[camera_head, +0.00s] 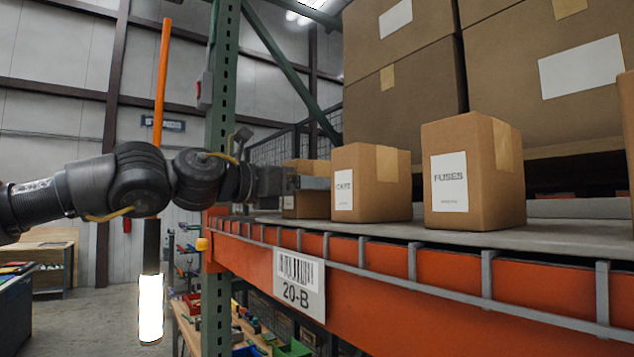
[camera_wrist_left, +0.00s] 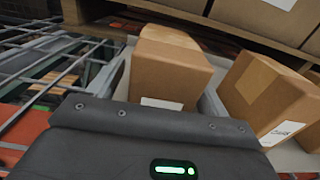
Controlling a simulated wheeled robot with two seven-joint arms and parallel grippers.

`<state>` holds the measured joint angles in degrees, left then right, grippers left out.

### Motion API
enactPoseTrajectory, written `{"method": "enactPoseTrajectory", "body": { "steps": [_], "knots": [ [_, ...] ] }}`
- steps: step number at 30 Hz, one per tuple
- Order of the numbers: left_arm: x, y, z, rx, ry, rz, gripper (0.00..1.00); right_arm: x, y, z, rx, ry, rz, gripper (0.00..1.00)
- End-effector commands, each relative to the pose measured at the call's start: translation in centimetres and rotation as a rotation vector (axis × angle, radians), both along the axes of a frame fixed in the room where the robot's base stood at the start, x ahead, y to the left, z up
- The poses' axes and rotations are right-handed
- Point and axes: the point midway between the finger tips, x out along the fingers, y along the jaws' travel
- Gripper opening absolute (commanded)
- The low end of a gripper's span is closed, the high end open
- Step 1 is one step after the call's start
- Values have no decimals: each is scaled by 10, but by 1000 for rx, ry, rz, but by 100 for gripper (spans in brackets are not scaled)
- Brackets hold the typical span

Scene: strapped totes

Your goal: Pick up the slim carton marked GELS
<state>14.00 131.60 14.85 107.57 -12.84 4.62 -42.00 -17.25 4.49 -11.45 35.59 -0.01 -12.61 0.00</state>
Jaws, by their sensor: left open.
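No label reading GELS is legible. A brown carton (camera_head: 305,206) stands at the left end of the shelf row in the head view, partly hidden behind my left gripper (camera_head: 312,183). Only a bit of its white label shows. In the wrist view this carton (camera_wrist_left: 172,72) is straight ahead, with a white label edge low on its near face. My left gripper is open and at this carton; its fingers are mostly hidden, so contact cannot be told. My right gripper is not in view.
A carton with a label like CAPS (camera_head: 391,185) stands just right, also in the wrist view (camera_wrist_left: 250,85). A FUSES carton (camera_head: 497,175) is further right. Large boxes (camera_head: 405,100) stack behind. An orange beam (camera_head: 400,290) edges the shelf; a green upright (camera_head: 222,110) stands left.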

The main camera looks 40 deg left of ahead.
Motion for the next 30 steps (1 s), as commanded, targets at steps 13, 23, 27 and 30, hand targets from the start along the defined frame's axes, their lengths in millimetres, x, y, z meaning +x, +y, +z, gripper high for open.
{"method": "enactPoseTrajectory", "body": {
  "steps": [13,23,27,30],
  "knots": [
    [2,-1,0,0,-1,0,55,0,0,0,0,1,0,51],
    [2,-1,1,0,-4,0,21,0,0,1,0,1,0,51],
    [2,-1,1,0,-4,0,21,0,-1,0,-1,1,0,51],
    [2,0,3,0,-5,1,21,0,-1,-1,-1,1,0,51]
  ]
}}
